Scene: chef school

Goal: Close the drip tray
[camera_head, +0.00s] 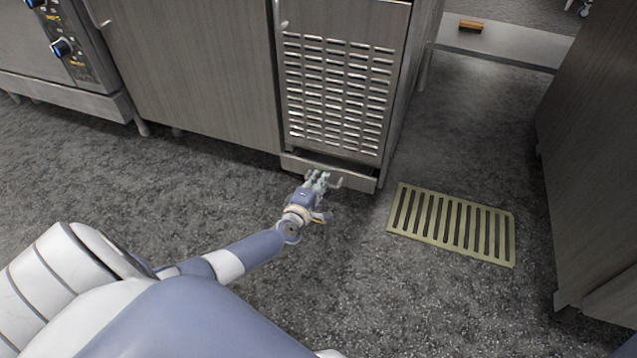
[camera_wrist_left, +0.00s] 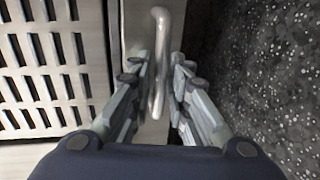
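The drip tray (camera_head: 358,182) is a low metal drawer at the foot of the vented steel cabinet. It stands slightly out, with a dark gap showing above its front. My left gripper (camera_head: 319,181) is at the tray's front, beside its bar handle. In the left wrist view the curved handle (camera_wrist_left: 160,45) runs between the two fingers of the left gripper (camera_wrist_left: 162,75). The fingers are apart, with gaps visible beside the handle. The gripper hides part of the tray front in the head view. My right gripper is not in view.
The cabinet's slotted panel (camera_head: 335,95) rises above the tray. A yellowish floor grate (camera_head: 452,224) lies to the right on dark speckled floor. A steel cabinet (camera_head: 595,170) stands at far right, and a low shelf (camera_head: 505,45) is behind. The floor before the tray is clear.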

